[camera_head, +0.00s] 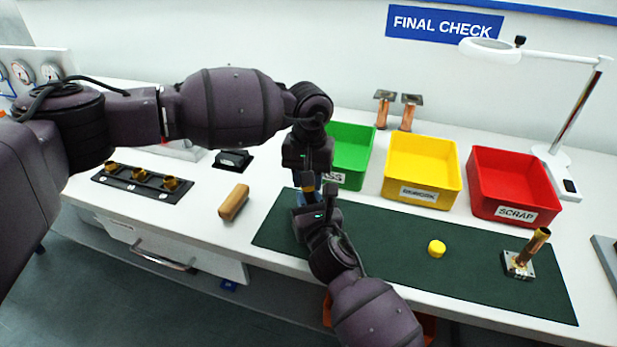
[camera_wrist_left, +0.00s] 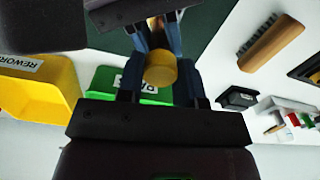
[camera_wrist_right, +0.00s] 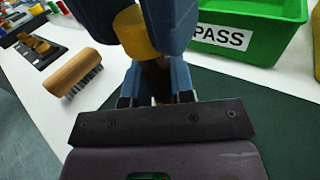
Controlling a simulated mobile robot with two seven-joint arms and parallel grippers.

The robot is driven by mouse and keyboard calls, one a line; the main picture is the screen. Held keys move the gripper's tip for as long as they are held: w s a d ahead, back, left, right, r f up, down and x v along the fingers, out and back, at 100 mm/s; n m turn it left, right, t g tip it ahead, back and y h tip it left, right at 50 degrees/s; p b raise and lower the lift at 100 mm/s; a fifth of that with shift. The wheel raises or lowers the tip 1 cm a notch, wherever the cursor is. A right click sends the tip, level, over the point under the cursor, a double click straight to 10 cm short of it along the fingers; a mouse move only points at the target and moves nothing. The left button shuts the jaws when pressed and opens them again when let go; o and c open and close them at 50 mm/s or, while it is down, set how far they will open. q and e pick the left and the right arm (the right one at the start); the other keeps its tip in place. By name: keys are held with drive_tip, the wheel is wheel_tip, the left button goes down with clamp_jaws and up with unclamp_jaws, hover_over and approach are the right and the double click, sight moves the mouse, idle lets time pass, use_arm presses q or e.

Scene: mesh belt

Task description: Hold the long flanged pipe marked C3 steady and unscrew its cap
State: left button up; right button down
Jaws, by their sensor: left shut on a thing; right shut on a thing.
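A yellow cap (camera_wrist_right: 136,32) sits between the blue fingers of my left gripper (camera_head: 307,184), which comes down from above and is shut on it. The cap also shows in the left wrist view (camera_wrist_left: 161,71). My right gripper (camera_head: 304,208) is just below, over the left part of the green mat, and is shut on the pipe under the cap. Most of this pipe is hidden by both grippers, and I cannot read a C3 mark. I cannot tell whether the cap's thread is loose.
A loose yellow cap (camera_head: 437,249) and a tilted copper pipe with a square flange (camera_head: 519,264) are on the mat (camera_head: 385,245). Green (camera_head: 352,150), yellow (camera_head: 423,168) and red (camera_head: 512,186) bins stand behind. A wooden brush (camera_head: 234,202) lies left.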

use_arm(q)
drive_tip(key=n, duration=1.3)
drive_tip(key=shift+n, duration=0.4)
drive_tip(key=n, duration=1.7)
drive_tip(key=shift+n, duration=0.4)
drive_tip(key=n, duration=0.5)
drive_tip(key=shift+n, duration=0.4)
drive_tip(key=n, duration=0.5)
drive_tip(key=shift+r, duration=0.1)
drive_tip(key=n, duration=0.5)
drive_tip(key=shift+n, duration=0.4)
